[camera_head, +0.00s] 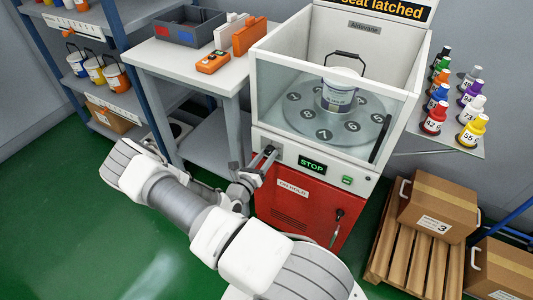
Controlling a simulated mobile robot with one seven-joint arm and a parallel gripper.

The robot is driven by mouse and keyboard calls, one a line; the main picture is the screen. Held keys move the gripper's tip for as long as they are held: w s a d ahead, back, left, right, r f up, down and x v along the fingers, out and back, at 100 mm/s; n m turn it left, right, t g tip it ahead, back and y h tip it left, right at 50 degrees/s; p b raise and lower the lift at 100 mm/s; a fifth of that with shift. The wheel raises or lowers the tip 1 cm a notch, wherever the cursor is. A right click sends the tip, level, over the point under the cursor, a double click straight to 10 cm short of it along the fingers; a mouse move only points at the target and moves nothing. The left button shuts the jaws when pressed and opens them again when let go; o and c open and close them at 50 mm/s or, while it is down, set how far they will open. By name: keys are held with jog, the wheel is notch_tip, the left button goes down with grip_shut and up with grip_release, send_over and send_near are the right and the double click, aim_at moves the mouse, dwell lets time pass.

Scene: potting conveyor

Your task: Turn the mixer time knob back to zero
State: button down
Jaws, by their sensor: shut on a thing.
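The mixer (330,161) is a white cabinet with a red lower front and a clear box on top. Its front strip carries a dark display reading STOP (312,164) in green and a green button (347,180). My gripper (266,158) is at the left end of this strip, left of the display. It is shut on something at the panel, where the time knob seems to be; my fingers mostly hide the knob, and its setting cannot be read. A white bucket (340,92) with a raised handle stands on the numbered turntable (300,117) inside.
A white table (150,57) at left holds a grey bin (190,27), an orange device (213,62) and an orange case (249,36). Colored bottles (434,118) stand on a shelf at right. Cardboard boxes (437,205) and a pallet (415,250) are at lower right. Green floor at left is clear.

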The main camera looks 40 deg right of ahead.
jog(key=n+p, duration=0.1)
jog(key=n, duration=0.3)
jog(key=shift+s+r+n, duration=0.1)
jog(key=shift+n, duration=0.2)
jog(key=shift+n+p, duration=0.55)
jog(key=shift+n, duration=0.95)
jog(key=shift+c, duration=2)
grip_release()
jog(key=p+v, duration=0.2)
jog(key=v, duration=1.5)
jog(key=shift+a, duration=0.2)
